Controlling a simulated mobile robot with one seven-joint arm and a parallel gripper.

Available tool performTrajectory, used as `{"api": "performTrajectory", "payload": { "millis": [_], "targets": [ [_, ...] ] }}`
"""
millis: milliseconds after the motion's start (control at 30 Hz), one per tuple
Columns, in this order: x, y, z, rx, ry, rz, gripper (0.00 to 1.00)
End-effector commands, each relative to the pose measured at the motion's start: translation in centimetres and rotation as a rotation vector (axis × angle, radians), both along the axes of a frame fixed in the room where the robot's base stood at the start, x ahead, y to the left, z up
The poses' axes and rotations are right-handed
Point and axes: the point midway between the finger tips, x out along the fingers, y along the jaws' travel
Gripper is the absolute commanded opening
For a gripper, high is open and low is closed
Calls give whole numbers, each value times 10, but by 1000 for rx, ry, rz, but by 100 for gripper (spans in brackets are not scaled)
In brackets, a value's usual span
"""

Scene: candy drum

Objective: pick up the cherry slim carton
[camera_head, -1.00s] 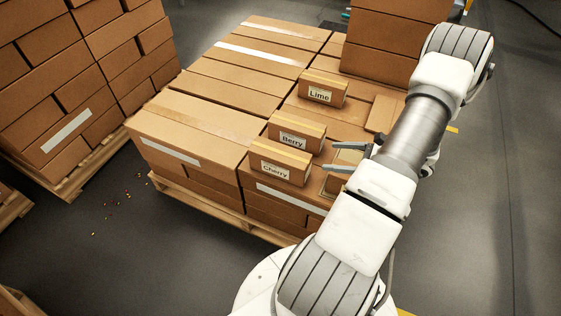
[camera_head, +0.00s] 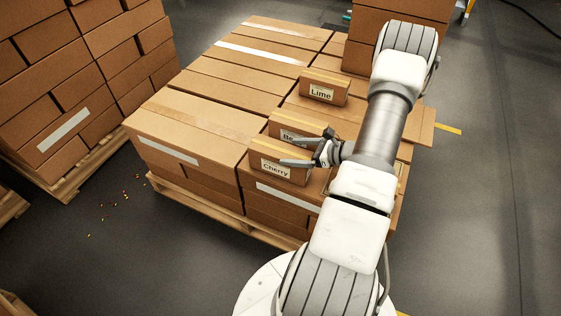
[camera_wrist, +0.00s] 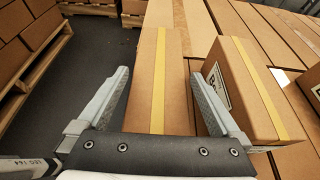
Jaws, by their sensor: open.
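The cherry slim carton (camera_head: 279,161) is a small brown box labelled "Cherry" with a yellow tape strip on top, standing upright at the near edge of the stacked boxes. My gripper (camera_head: 297,148) is open at its right end, the near finger overlapping the Cherry carton's face and the far finger overlapping the Berry carton's label. In the wrist view the cherry carton (camera_wrist: 158,90) lies between the two fingers of my gripper (camera_wrist: 160,88), running straight ahead. Whether the fingers touch it is unclear. The berry carton (camera_head: 296,122) stands just behind, and shows right of the right finger (camera_wrist: 252,90).
The lime carton (camera_head: 324,86) stands farther back. Large flat boxes (camera_head: 200,118) on a pallet (camera_head: 215,204) border the cherry carton on the left. A taller box stack (camera_head: 390,28) rises at the back right. Another stacked pallet (camera_head: 62,120) stands at left.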

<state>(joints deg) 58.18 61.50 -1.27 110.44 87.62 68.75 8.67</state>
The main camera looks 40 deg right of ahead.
Motion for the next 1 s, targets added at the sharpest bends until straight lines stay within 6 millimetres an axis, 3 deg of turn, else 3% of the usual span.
{"api": "performTrajectory", "payload": {
  "millis": [167, 400, 900, 1000],
  "targets": [
    [20, 13, -11, -1, -1, 3, 100],
    [22, 13, -10, -1, 0, 0, 98],
    [22, 13, -11, -1, 0, 0, 8],
    [22, 13, -11, -1, 0, 0, 0]
  ]
}}
